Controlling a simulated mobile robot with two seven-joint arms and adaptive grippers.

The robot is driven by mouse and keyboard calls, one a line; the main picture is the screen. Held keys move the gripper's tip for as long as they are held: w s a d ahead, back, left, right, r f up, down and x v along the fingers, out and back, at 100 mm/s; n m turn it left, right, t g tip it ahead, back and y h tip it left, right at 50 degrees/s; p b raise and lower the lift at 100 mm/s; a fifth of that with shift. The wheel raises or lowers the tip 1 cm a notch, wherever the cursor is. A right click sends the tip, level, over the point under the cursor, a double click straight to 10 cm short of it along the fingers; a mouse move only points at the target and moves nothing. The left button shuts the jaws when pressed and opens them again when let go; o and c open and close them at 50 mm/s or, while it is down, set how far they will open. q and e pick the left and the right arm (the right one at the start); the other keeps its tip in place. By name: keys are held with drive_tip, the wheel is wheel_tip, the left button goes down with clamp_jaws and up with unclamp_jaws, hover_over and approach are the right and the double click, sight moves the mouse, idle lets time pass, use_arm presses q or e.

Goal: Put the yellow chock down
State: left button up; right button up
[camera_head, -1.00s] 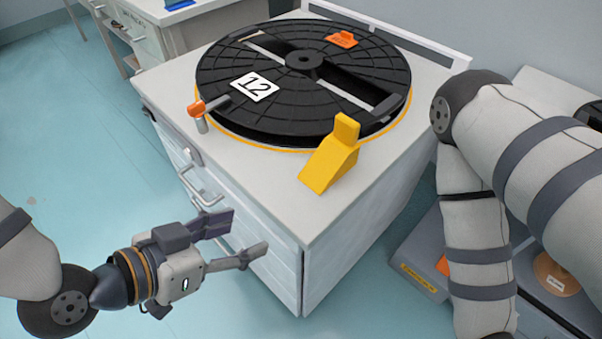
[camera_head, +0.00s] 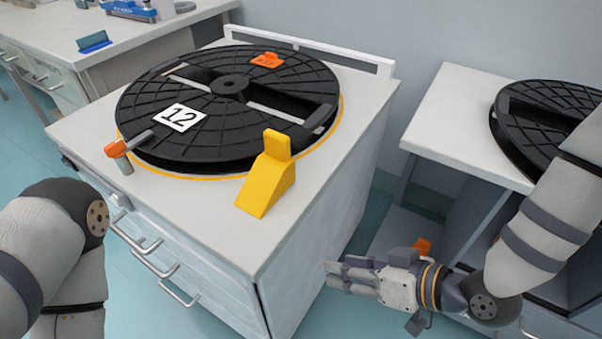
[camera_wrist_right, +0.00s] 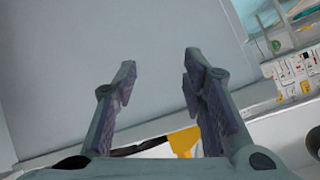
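The yellow chock (camera_head: 266,176) stands on the grey top of the cabinet (camera_head: 210,205), at the front right of the black reel (camera_head: 150,110) marked 12. It is close to the reel's rim; whether they touch I cannot tell. My right gripper (camera_head: 335,277) is to the right of the cabinet, apart from the chock. In the right wrist view its fingers (camera_wrist_right: 158,85) are spread with nothing between them. A yellow piece, seemingly the chock (camera_wrist_right: 184,141), shows low there, partly behind a finger. My left arm is at the lower left; its gripper is out of view.
An orange-tipped lever (camera_head: 118,150) stands at the reel's left front. An orange tag (camera_head: 267,60) lies on the reel. A second bench (camera_head: 450,125) with another black reel (camera_head: 548,125) stands at right. The cabinet top's front corner is clear.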

drive_tip(key=w+a+r+n+t+y, duration=0.1)
drive_tip(key=w+r+n+t+y, duration=0.1)
drive_tip(key=w+r, duration=0.35)
drive_tip(key=n+t+y+b, duration=0.2)
drive_tip(key=n+y, duration=0.2)
approach(289, 144)
drive_tip(key=x, duration=1.2)
drive_tip(key=shift+w+a, duration=0.1)
drive_tip(key=shift+a, duration=0.15)
use_arm(q)
drive_tip(key=shift+s+a+f+g, duration=0.1)
drive_tip(key=shift+s+f+g, duration=0.2)
drive_tip(key=shift+s+f, duration=0.8)
use_arm(e)
clamp_jaws()
